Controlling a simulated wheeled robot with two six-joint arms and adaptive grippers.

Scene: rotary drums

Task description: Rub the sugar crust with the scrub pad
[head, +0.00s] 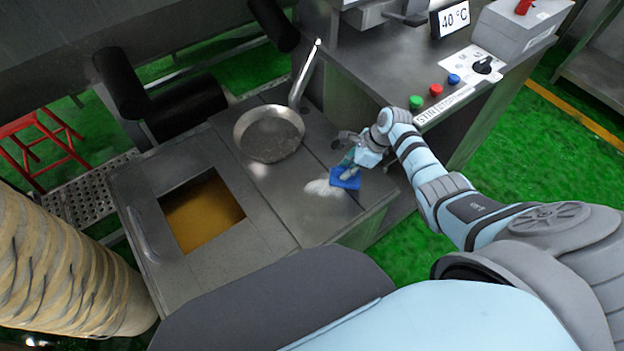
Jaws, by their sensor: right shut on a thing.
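The blue scrub pad (345,179) lies flat against the steel worktop near its right front part. My right gripper (350,165) comes in from the right and is shut on the pad from above. The sugar crust (321,189) is a whitish patch on the worktop just left of the pad, and the pad's left edge meets it. Any crust under the pad is hidden. My left gripper is not in view.
A round steel pan (269,134) with a long handle sits behind the crust. An open square well (202,211) with amber liquid is at left. A control panel (447,92) with coloured buttons and a 40 °C display (454,18) stand at back right.

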